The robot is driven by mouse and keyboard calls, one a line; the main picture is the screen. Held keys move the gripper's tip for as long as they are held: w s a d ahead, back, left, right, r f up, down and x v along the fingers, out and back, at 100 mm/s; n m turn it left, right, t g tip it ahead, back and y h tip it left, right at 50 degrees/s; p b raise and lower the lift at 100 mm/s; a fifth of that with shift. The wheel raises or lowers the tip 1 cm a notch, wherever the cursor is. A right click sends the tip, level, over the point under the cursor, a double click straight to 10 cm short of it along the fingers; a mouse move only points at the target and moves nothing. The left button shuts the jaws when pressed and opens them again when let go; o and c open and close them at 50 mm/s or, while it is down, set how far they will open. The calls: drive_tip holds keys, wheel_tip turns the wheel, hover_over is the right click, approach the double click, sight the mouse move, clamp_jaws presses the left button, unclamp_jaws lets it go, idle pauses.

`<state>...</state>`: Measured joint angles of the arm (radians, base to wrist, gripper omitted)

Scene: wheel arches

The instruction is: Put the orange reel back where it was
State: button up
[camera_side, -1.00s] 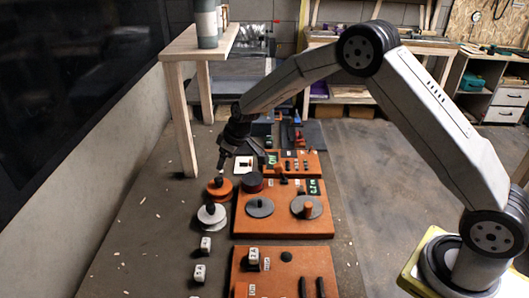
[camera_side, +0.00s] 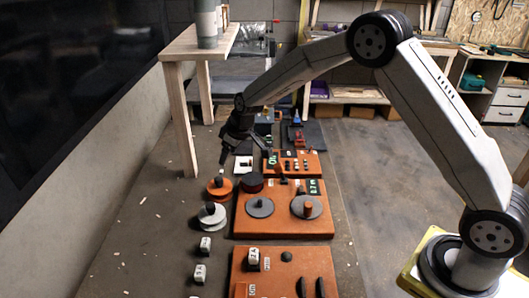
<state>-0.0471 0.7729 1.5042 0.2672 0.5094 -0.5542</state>
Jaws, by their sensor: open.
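The orange reel (camera_side: 219,191) with a dark hub lies on the dark floor mat, left of the middle orange board (camera_side: 285,229). My gripper (camera_side: 236,160) is open and empty above and slightly behind the reel, apart from it. A dark reel with a reddish side (camera_side: 252,183) sits at the board's back left corner. The board's back right has a small green-lit display (camera_side: 314,187).
White and grey discs (camera_side: 212,217) stand in front of the orange reel. Small white blocks (camera_side: 205,245) stand further forward. A second orange board (camera_side: 284,279) is in front. A wooden table (camera_side: 190,50) stands at the back left. The floor at the right is clear.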

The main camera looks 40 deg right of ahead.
drive_tip(key=s+d+r+m, duration=0.1)
drive_tip(key=s+d+m, duration=0.1)
drive_tip(key=s, duration=1.3)
drive_tip(key=s+d+r+m+g+h, duration=0.1)
drive_tip(key=s+d+r+m, duration=0.1)
drive_tip(key=s, duration=1.3)
drive_tip(key=shift+d+h, duration=0.3)
drive_tip(key=shift+d, duration=0.2)
drive_tip(key=shift+s, duration=0.1)
